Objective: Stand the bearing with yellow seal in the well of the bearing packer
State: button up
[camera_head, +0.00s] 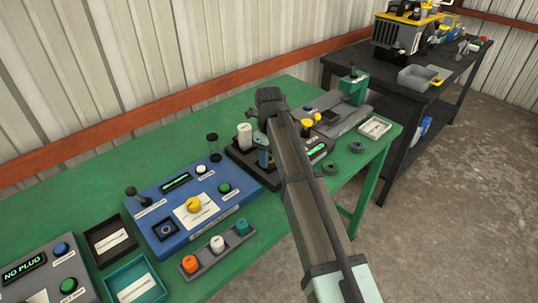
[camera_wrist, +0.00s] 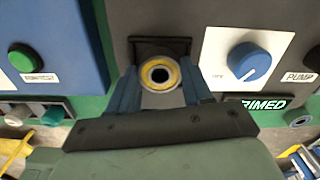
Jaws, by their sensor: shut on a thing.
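The bearing with yellow seal (camera_wrist: 146,76) is between the two blue fingers of my gripper (camera_wrist: 161,80) in the wrist view, its ring face toward the camera. My gripper is shut on it. A dark square recess, seemingly the well (camera_wrist: 160,45), lies right behind the bearing on the dark grey bearing packer (camera_wrist: 180,14). Whether the bearing is inside it or just above it I cannot tell. The packer has a blue knob and a lit display reading PRIMED, partly covered. In the head view my gripper (camera_head: 264,140) is over the packer (camera_head: 240,160), and my arm hides part of it.
A blue control box (camera_head: 165,205) stands left of the packer, with a rack of coloured plugs (camera_head: 218,250) in front. Two dark rings (camera_head: 357,147) lie to the right on the green table. A grey machine with a green block (camera_head: 353,86) stands behind. A white tray (camera_head: 375,127) is at the right edge.

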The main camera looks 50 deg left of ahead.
jog(key=o, duration=1.1)
notch_tip(320, 180, up, 12)
